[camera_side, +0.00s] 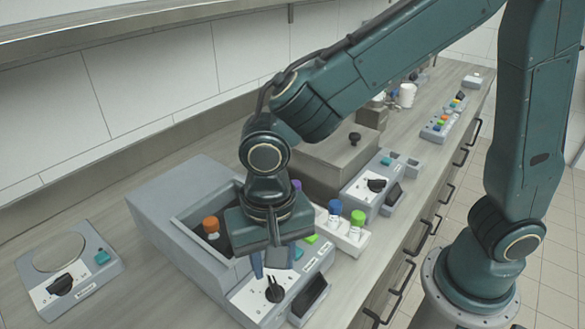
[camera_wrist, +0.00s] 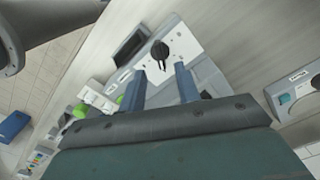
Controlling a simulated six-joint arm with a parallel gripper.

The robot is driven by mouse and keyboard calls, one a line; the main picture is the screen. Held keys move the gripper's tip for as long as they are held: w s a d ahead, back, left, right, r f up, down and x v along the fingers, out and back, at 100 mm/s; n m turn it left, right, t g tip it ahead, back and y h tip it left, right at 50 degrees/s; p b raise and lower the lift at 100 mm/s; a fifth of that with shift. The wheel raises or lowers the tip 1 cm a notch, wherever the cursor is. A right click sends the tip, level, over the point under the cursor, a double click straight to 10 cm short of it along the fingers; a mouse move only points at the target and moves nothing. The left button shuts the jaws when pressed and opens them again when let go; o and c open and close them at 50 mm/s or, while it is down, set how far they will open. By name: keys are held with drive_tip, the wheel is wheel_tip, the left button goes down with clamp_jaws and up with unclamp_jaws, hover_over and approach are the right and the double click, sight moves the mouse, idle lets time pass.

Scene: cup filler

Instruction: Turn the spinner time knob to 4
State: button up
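The spinner is a large grey box (camera_side: 165,210) with an open well holding an orange-capped tube (camera_side: 211,228). Its black time knob (camera_side: 274,291) sits on a white dial plate on the front panel, beside a dark display (camera_side: 310,295). The knob also shows in the wrist view (camera_wrist: 160,52). The dial numbers are too small to read. My gripper (camera_side: 268,270) is open and empty, just above the knob. In the wrist view its two blue fingers (camera_wrist: 160,72) are spread on either side of the knob's line, apart from it.
A white rack (camera_side: 345,238) with blue- and green-capped tubes stands right of the spinner. Beyond it is another device with a black knob (camera_side: 376,185). A grey ring-topped device (camera_side: 95,270) with its own knob sits at left. Bare counter lies between it and the spinner.

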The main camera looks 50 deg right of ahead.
sight(276, 282)
wheel_tip(276, 282, up, 8)
drive_tip(key=shift+r, duration=0.2)
drive_tip(key=shift+d, duration=0.1)
idle(0.4)
drive_tip(key=s+d+r+n+t, duration=0.1)
drive_tip(key=s+d+n+t, duration=0.1)
drive_tip(key=d, duration=0.5)
drive_tip(key=s+d+r+n+t, duration=0.1)
drive_tip(key=s+d, duration=0.3)
drive_tip(key=d, duration=0.4)
drive_tip(key=s+d+r+n+t, duration=0.2)
drive_tip(key=s+d+n, duration=0.1)
drive_tip(key=d, duration=0.5)
drive_tip(key=shift+r+t, duration=0.3)
drive_tip(key=shift+r, duration=0.05)
drive_tip(key=shift+c, duration=0.2)
